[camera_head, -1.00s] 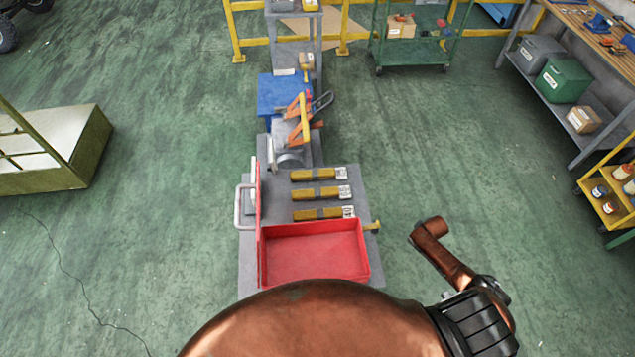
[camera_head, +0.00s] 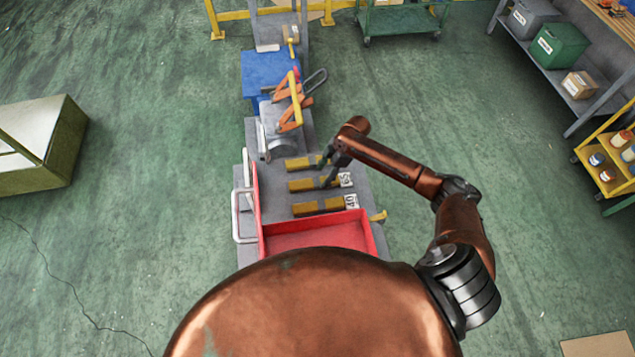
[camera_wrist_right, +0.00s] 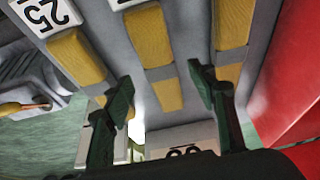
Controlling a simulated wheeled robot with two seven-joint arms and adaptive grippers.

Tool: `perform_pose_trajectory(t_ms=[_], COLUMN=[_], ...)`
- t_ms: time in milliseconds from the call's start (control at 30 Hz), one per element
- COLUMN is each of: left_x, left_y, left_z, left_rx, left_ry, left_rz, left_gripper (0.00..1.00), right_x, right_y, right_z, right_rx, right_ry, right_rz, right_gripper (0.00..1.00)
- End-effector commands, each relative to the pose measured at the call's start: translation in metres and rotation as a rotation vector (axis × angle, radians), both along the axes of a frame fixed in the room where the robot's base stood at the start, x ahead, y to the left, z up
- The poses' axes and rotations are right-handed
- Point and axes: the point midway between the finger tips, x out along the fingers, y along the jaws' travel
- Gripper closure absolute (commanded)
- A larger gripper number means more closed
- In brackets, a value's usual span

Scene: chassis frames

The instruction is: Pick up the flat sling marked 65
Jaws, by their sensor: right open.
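Three yellow flat slings with dark middle bands and white number tags lie side by side on a grey bench top. The middle sling (camera_head: 301,186) has a tag (camera_head: 346,180) that seems to read 65. The nearest sling (camera_head: 318,208) has a tag reading 40. The farthest sling (camera_head: 298,163) has its tag hidden by my right arm in the head view; its tag (camera_wrist_right: 48,13) reads 25 in the wrist view. My right gripper (camera_head: 325,172) is open and empty above the slings. In the wrist view the middle sling (camera_wrist_right: 160,55) shows between its fingers.
A red tray (camera_head: 310,239) stands just in front of the nearest sling, with a tall red wall at its left. Behind the slings are a grey vise-like block (camera_head: 280,143), orange-handled tools (camera_head: 290,105) and a blue box (camera_head: 268,70).

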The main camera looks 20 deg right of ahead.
Motion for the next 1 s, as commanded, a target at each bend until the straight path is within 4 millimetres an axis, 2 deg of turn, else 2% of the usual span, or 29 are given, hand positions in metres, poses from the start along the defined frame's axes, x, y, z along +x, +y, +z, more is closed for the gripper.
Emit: perform_pose_trajectory(t_ms=[100, 200, 300, 400, 567, 800, 1000], left_x=[0.005, 0.019, 0.036, 0.045, 0.04, 0.02, 0.018], left_y=[0.002, 0.002, 0.001, 0.0, 0.001, 0.001, 0.001], left_z=[0.007, 0.008, 0.01, 0.01, 0.01, 0.008, 0.008], left_rx=[0.002, 0.001, 0.0, 0.0, 0.0, 0.001, 0.002], left_ry=[-0.007, -0.024, -0.046, -0.057, -0.05, -0.026, -0.023], left_rz=[-0.002, -0.005, -0.009, -0.011, -0.01, -0.005, -0.005], left_gripper=[1.0, 1.0, 1.0, 1.0, 1.0, 1.0, 1.0], right_x=[0.001, 0.003, 0.004, 0.005, 0.005, 0.004, 0.004], right_y=[0.01, 0.014, 0.017, 0.017, 0.017, 0.017, 0.017], right_z=[-0.016, -0.029, -0.037, -0.039, -0.039, -0.039, -0.039], right_rx=[0.002, 0.002, 0.0, 0.0, 0.0, 0.0, 0.0], right_ry=[0.003, 0.003, 0.001, -0.001, -0.001, 0.0, 0.0], right_rz=[-0.001, -0.002, -0.002, -0.002, -0.001, -0.002, -0.002], right_gripper=[0.48, 0.48, 0.48, 0.48, 0.48, 0.64, 0.78])
